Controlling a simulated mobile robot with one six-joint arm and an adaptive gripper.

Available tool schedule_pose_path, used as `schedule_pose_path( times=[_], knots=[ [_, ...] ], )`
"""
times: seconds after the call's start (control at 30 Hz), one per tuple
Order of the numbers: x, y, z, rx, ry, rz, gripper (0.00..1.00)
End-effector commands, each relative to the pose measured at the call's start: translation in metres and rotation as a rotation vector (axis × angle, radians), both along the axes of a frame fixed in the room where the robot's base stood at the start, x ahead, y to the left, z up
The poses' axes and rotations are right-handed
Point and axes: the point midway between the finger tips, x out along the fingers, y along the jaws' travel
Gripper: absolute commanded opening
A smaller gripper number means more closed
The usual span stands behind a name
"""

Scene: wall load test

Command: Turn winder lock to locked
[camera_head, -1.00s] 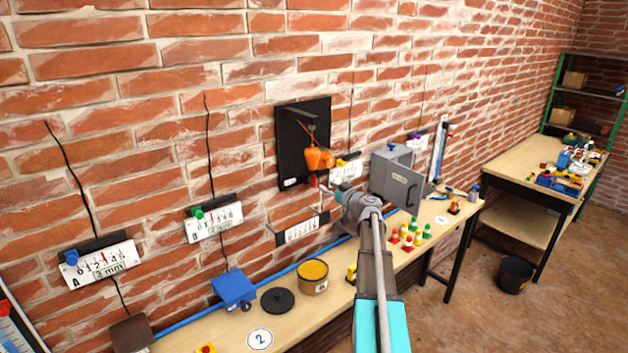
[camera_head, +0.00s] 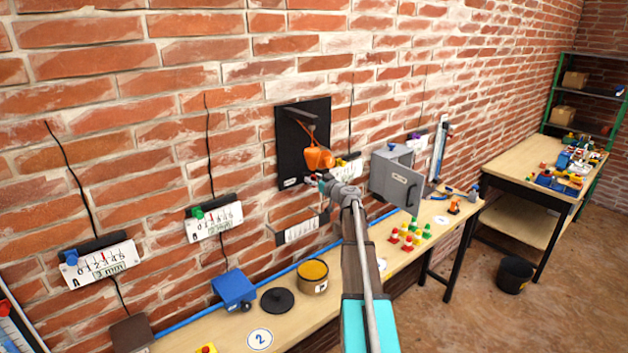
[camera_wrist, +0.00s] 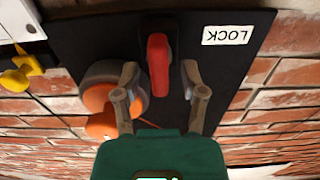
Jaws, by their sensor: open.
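The winder lock is a red lever (camera_wrist: 158,65) on a dark mount, fixed to a black wall panel (camera_head: 290,150). A white label reading LOCK (camera_wrist: 228,35) sits beside it, upside down in the wrist view. My gripper (camera_wrist: 160,75) is open, with one finger on each side of the red lever and a visible gap to each. In the head view my gripper (camera_head: 323,182) is at the lower part of the panel and hides most of the lever. An orange winder (camera_head: 318,158) with a grey rim (camera_wrist: 100,75) is close beside one finger.
A grey box with an open door (camera_head: 398,185) stands right of my wrist. A white scale plate (camera_head: 302,230) is on the wall below. The bench (camera_head: 225,325) holds a yellow-topped tin (camera_head: 313,285), a black disc and several coloured pieces. A yellow knob (camera_wrist: 20,75) is near the panel.

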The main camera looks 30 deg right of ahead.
Motion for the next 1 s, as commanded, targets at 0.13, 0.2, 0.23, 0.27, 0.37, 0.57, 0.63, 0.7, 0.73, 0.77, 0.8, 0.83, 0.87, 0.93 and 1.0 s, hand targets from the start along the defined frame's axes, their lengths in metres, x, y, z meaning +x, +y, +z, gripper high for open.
schedule_pose_path(
  times=[0.13, 0.2, 0.23, 0.27, 0.37, 0.57, 0.63, 0.7, 0.73, 0.77, 0.8, 0.83, 0.87, 0.93, 1.0],
  knots=[
    [-0.0001, 0.0000, 0.0000, 0.000, 0.000, 0.000, 0.36],
    [-0.0001, 0.0001, 0.0000, 0.000, 0.000, 0.000, 0.23],
    [-0.0001, 0.0001, 0.0000, 0.000, 0.000, 0.000, 0.17],
    [-0.0001, 0.0001, 0.0000, 0.000, 0.000, 0.000, 0.12],
    [-0.0002, 0.0001, 0.0000, 0.000, 0.000, 0.000, 0.00],
    [-0.0002, 0.0001, -0.0001, 0.002, 0.000, 0.001, 0.00],
    [-0.0002, 0.0000, -0.0001, 0.007, 0.001, 0.001, 0.00],
    [-0.0002, -0.0001, -0.0002, 0.016, 0.001, 0.001, 0.00],
    [-0.0002, -0.0002, -0.0002, 0.020, 0.002, 0.001, 0.00],
    [-0.0002, -0.0002, -0.0002, 0.023, 0.002, 0.001, 0.00],
    [-0.0002, -0.0002, -0.0002, 0.027, 0.002, 0.001, 0.00],
    [-0.0002, -0.0003, -0.0002, 0.030, 0.002, 0.001, 0.00],
    [-0.0003, -0.0003, -0.0002, 0.034, 0.003, 0.001, 0.00],
    [-0.0003, -0.0004, -0.0003, 0.044, 0.003, 0.001, 0.00],
    [-0.0003, -0.0006, -0.0004, 0.058, 0.006, 0.001, 0.00]
  ],
)
